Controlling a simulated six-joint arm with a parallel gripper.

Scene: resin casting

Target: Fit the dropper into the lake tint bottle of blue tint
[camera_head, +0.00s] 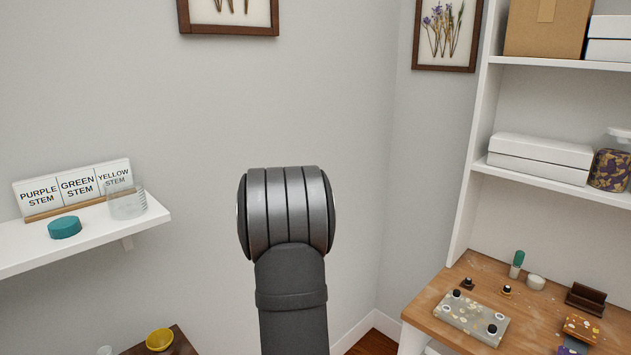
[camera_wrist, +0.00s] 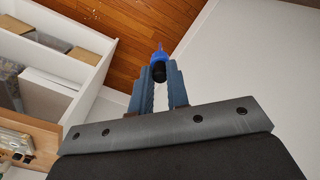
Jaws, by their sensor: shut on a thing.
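In the wrist view my gripper (camera_wrist: 160,78) is shut on a small slim thing with a blue pointed end and a dark rounded end, which looks like the dropper (camera_wrist: 159,53). It sits between the fingertips, and its far end sticks out past them. Part of it is hidden by the fingers. In the head view my arm hides the middle, and neither the gripper nor the dropper shows. I cannot make out a lake tint bottle of blue tint in either view.
A wooden worktop (camera_head: 447,300) at right holds a speckled tray (camera_head: 472,318), small dark-topped pieces (camera_head: 506,291) and a green-topped item (camera_head: 517,262). A white shelf (camera_head: 20,257) at left bears a teal lid (camera_head: 65,227), a clear cup (camera_head: 126,204) and stem labels. A yellow bowl (camera_head: 160,340) stands below.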

